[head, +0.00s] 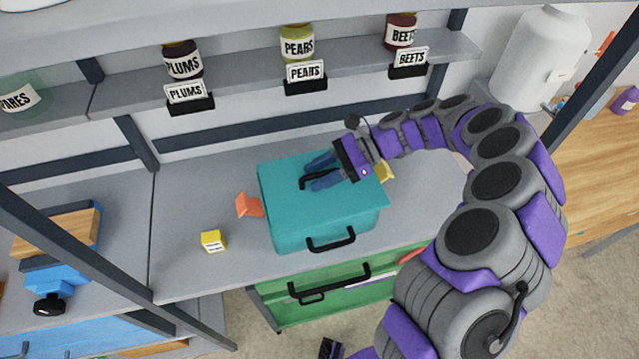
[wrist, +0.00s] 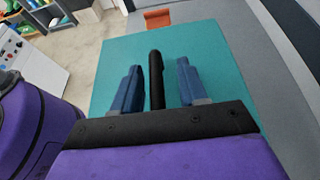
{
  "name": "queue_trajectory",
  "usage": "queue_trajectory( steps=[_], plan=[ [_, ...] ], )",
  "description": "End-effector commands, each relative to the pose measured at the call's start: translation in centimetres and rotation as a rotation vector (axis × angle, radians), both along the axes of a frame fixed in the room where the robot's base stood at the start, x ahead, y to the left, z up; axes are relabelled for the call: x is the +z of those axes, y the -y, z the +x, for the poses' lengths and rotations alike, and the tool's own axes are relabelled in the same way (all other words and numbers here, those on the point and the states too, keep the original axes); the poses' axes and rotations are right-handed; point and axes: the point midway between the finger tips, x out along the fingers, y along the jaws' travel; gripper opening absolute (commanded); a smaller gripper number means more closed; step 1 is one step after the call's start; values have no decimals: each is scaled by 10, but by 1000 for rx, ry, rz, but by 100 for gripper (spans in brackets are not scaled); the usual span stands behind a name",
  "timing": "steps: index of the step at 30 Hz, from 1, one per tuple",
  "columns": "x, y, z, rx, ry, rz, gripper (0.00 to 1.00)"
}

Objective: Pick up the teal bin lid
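The teal bin (head: 325,228) stands on the grey shelf, with its flat teal lid (head: 285,178) on top. The lid also fills the middle of the wrist view (wrist: 222,72). A black bar handle (head: 312,182) is on the lid, and it shows in the wrist view (wrist: 156,78) between my fingers. My gripper (head: 318,172) is over the lid with its two blue fingers apart, one on each side of the handle. In the wrist view my gripper (wrist: 156,82) shows gaps between both fingers and the handle. The handle's near end is hidden behind my gripper.
A yellow block (head: 213,241) and an orange piece (head: 249,205) lie left of the bin. A green drawer (head: 345,297) is below. Labelled jars of plums (head: 183,62), pears (head: 297,44) and beets (head: 400,32) stand on the shelf above. A frame post (head: 75,235) is at left.

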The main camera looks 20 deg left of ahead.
Motion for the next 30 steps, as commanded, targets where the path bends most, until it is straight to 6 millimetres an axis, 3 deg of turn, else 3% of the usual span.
queue_trajectory(
  steps=[13, 30],
  plan=[
    [0, -1, 0, 1, -1, -2, 0],
    [7, 0, 0, 1, -1, -2, 0]
  ],
)
